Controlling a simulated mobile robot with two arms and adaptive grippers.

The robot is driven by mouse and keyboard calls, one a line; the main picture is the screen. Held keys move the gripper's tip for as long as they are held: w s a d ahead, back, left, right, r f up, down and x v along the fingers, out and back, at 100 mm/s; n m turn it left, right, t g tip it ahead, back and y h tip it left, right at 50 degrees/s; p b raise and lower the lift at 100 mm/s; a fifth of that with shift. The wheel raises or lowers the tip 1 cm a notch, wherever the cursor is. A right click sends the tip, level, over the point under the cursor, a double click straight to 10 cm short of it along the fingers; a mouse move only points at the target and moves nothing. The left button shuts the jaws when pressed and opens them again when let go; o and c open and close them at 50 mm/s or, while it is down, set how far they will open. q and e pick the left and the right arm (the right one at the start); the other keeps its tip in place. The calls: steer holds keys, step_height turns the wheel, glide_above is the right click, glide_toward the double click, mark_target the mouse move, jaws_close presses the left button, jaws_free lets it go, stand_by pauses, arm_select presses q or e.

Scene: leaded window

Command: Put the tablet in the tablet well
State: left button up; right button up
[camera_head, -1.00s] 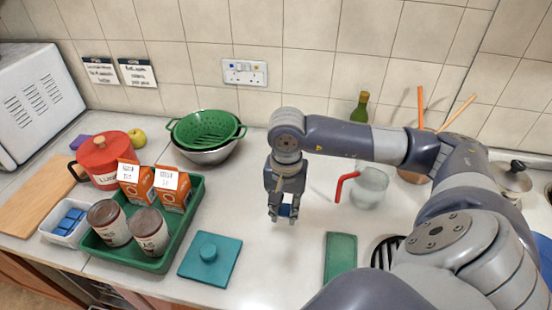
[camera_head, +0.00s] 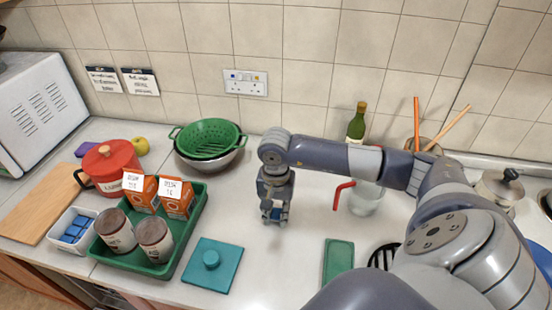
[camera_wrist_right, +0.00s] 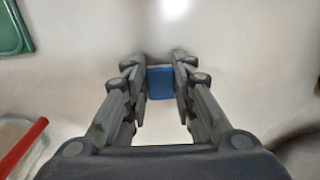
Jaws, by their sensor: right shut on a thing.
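The tablet is a small blue block (camera_head: 276,214) between the fingertips of my right gripper (camera_head: 274,219). The right wrist view shows it as a blue rectangle (camera_wrist_right: 160,83) with a finger on each side. My right gripper is shut on it and points down over bare white counter, between the colander and the glass jug. I cannot tell its exact height above the counter. I cannot make out with certainty which thing is the tablet well. A shallow green rectangular piece (camera_head: 338,263) lies to the right and nearer me. My left gripper is not in view.
A teal square piece with a knob (camera_head: 212,266) lies left of the gripper. A green tray (camera_head: 162,270) holds jars and cartons. A white box (camera_head: 62,243) holds more blue tablets. A jug with a red handle (camera_head: 366,199) stands close right. A green colander (camera_head: 208,139) stands behind left.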

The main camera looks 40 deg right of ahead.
steer(key=shift+f, duration=0.2)
steer(key=o, duration=0.8)
steer(key=shift+r, duration=0.1)
steer(key=shift+o, duration=0.2)
